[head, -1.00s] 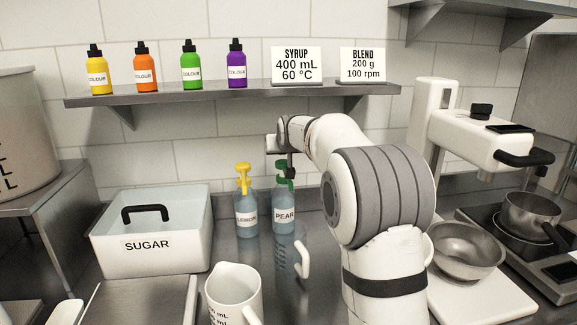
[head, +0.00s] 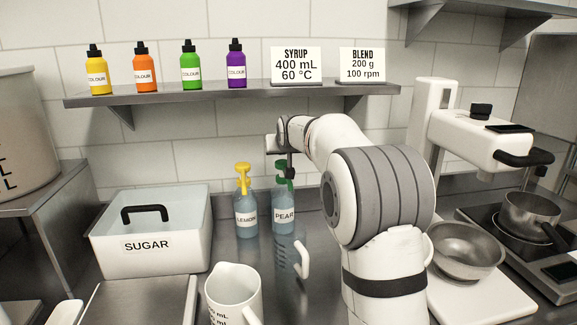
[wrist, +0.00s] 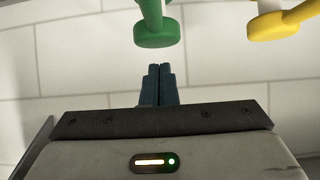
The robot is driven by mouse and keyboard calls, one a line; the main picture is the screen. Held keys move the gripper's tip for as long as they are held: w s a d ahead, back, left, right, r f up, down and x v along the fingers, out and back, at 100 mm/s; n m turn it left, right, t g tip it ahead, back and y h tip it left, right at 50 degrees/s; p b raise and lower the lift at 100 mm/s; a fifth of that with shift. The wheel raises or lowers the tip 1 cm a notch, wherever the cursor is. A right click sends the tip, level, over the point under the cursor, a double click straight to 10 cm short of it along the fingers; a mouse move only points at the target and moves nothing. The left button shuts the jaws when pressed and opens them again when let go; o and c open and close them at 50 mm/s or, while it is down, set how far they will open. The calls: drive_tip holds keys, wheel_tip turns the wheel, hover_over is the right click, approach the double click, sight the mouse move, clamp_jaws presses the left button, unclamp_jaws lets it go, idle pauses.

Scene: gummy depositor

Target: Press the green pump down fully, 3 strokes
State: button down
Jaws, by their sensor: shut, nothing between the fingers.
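The pear bottle (head: 284,213) is a blue-grey bottle with a green pump (head: 281,164), standing on the steel counter below the shelf. My gripper (head: 290,174) is at the pump head and hides part of it in the head view. In the wrist view the green pump (wrist: 157,32) has its round end just beyond the fingertips. My gripper's dark fingers (wrist: 158,70) are shut together and empty. A narrow gap shows between them and the pump in that picture; I cannot tell whether they touch.
The lemon bottle (head: 246,212) with a yellow pump stands close on the left; its pump (wrist: 275,25) also shows in the wrist view. A clear jug (head: 287,258) stands in front of the pear bottle. A white jug (head: 233,290) and sugar bin (head: 150,262) are nearby.

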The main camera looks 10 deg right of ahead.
sight(283, 163)
drive_tip(key=shift+f, duration=0.15)
drive_tip(key=shift+f+b, duration=1.65)
drive_tip(key=shift+f, duration=0.4)
drive_tip(key=shift+r+p, duration=1.3)
drive_tip(key=shift+r, duration=0.75)
